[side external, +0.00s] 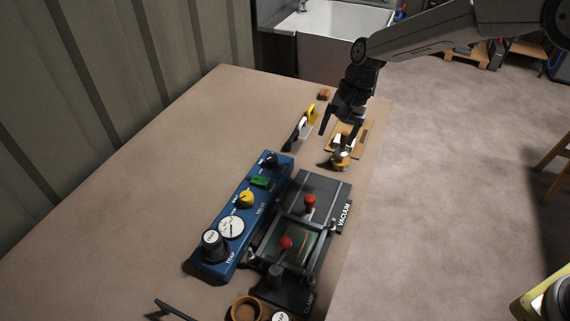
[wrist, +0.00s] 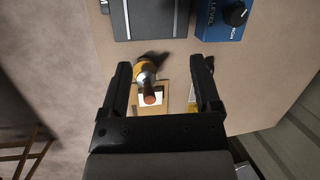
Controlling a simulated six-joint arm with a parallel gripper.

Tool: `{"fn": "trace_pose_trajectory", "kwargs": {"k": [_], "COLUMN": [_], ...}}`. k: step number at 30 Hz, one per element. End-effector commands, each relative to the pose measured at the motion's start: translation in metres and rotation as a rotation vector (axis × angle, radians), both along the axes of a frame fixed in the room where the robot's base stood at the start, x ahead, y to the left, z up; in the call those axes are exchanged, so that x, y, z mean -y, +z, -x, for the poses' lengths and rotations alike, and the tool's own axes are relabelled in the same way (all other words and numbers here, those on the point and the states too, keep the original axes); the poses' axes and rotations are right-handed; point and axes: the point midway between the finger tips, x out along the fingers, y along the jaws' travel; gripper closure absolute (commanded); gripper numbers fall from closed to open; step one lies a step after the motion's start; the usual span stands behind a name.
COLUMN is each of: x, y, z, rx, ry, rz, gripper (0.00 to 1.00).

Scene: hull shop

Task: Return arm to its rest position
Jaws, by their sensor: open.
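My gripper (side external: 343,128) hangs over the far right part of the workbench (side external: 165,165), pointing down. In the wrist view its two fingers (wrist: 162,85) are apart with nothing pinched between them. In the side view this tool (side external: 340,158) sits at the near end of a tan board (side external: 361,140), just below the fingers. Whether the fingers touch it cannot be told.
A blue control panel (side external: 218,258) with knobs and a dark vacuum fixture (side external: 318,187) with red-topped knobs stand nearer the camera. A brown cup (side external: 246,307) stands in front. The bench's left side is clear.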

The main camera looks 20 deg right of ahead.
Motion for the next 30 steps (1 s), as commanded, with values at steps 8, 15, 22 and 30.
{"fn": "trace_pose_trajectory", "kwargs": {"k": [8, 15, 22, 30], "x": [0.051, 0.089, 0.120, 0.146], "y": [0.012, 0.017, 0.018, 0.014], "z": [0.043, 0.090, 0.141, 0.201], "rx": [0.115, 0.202, 0.277, 0.349], "ry": [0.113, 0.233, 0.361, 0.511], "rz": [0.093, 0.174, 0.247, 0.320], "gripper": [0.19, 0.19, 0.19, 0.19]}}
